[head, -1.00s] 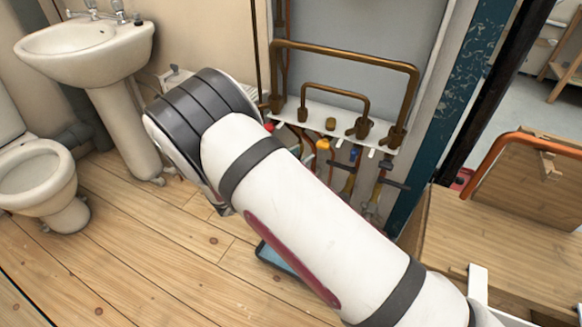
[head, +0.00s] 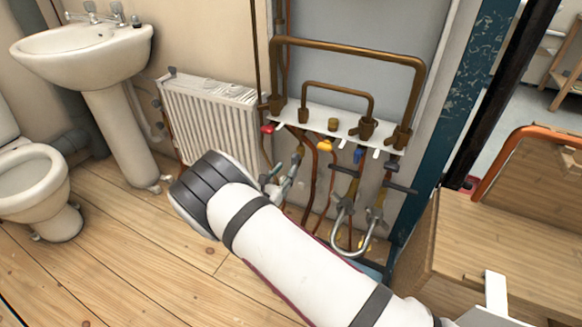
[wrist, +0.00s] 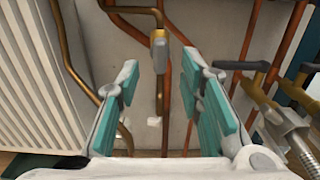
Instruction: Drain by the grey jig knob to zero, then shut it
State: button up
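My gripper (head: 284,180) is low at the pipework, left of the flexible hoses in the head view. In the wrist view my gripper (wrist: 162,66) is open, its two teal-padded fingers apart with nothing between the pads. A small grey fitting with a brass collar (wrist: 158,38) sits on a pipe ahead, between and beyond the fingertips. I cannot tell whether it is the grey jig knob. No gauge reading shows in either view.
A white bracket plate (head: 313,116) carries brass pipes, with red (head: 268,128), yellow (head: 323,146) and blue (head: 358,155) handles below. A white radiator (head: 208,115) stands left. Braided hoses (head: 366,240) hang right. A wooden bench (head: 500,240) stands right.

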aim_at(293, 161)
jog(key=shift+b+x, duration=0.6)
jog(key=shift+x, duration=1.85)
grip_shut()
